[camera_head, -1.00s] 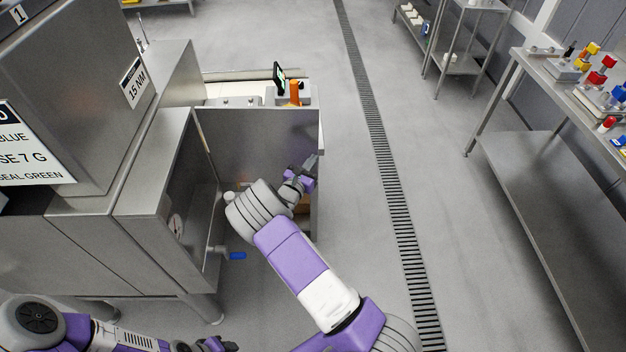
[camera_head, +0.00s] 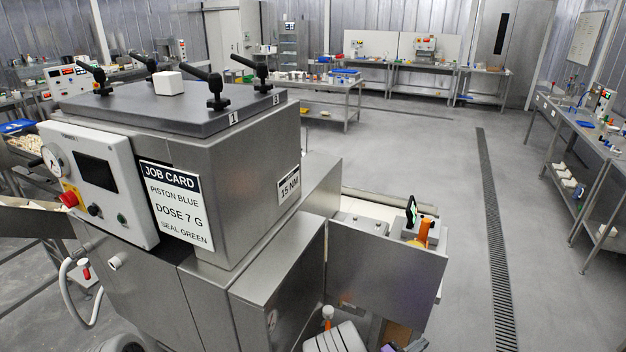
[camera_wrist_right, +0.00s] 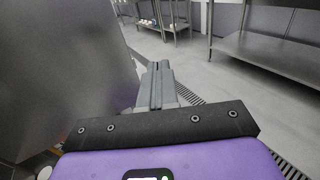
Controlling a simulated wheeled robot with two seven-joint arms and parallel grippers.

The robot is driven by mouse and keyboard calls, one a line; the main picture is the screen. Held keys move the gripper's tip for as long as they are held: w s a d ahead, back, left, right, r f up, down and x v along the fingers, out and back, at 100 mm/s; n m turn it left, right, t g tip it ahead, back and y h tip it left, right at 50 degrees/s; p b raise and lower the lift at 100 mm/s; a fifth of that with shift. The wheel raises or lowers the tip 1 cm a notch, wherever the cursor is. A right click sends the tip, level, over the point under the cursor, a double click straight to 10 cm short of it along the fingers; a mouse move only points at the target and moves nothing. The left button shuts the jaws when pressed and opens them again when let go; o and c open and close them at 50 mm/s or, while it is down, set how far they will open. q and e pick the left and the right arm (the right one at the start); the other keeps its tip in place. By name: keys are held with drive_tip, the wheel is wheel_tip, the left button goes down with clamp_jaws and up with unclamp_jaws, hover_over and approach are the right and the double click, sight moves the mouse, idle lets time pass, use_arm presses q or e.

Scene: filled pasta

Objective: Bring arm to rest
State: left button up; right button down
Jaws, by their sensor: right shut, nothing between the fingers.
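My right gripper (camera_head: 417,344) shows only partly at the bottom edge of the head view, just below the open steel door (camera_head: 385,275) of the machine (camera_head: 230,190). In the right wrist view, its two grey fingers (camera_wrist_right: 157,85) lie together, shut with nothing between them. A steel panel (camera_wrist_right: 60,80) fills the left side of that view, close beside the fingers. A grey ribbed part of my right arm (camera_head: 335,338) shows at the bottom of the head view. My left gripper is out of view.
The machine carries a job card (camera_head: 178,205) and black clamp handles on its lid. An orange-and-black item (camera_head: 422,230) stands behind the door. Open floor with a drain grate (camera_head: 492,230) lies to the right, before a steel side table (camera_head: 585,130).

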drive_tip(key=s+a+f+m+g+y, duration=0.2)
drive_tip(key=s+f+m+g+y, duration=0.3)
drive_tip(key=s+f, duration=0.5)
drive_tip(key=s+a+f+m+g+y, duration=0.2)
drive_tip(key=s+f+m+g+y, duration=0.15)
drive_tip(key=s+f+g, duration=0.55)
drive_tip(key=s+a+f+m+y+b, duration=0.1)
drive_tip(key=s+a+m+y+b, duration=0.1)
drive_tip(key=s+a+m+y, duration=0.55)
drive_tip(key=w+a+m+t+y, duration=0.1)
drive_tip(key=w+a+m+t, duration=0.1)
drive_tip(key=a+m, duration=0.3)
drive_tip(key=w+a+m+t+y, duration=0.2)
drive_tip(key=a+m+t, duration=0.2)
drive_tip(key=a+m, duration=0.1)
drive_tip(key=shift+w+a+y, duration=0.3)
drive_tip(key=shift+w+a, duration=0.1)
drive_tip(key=shift+a, duration=0.3)
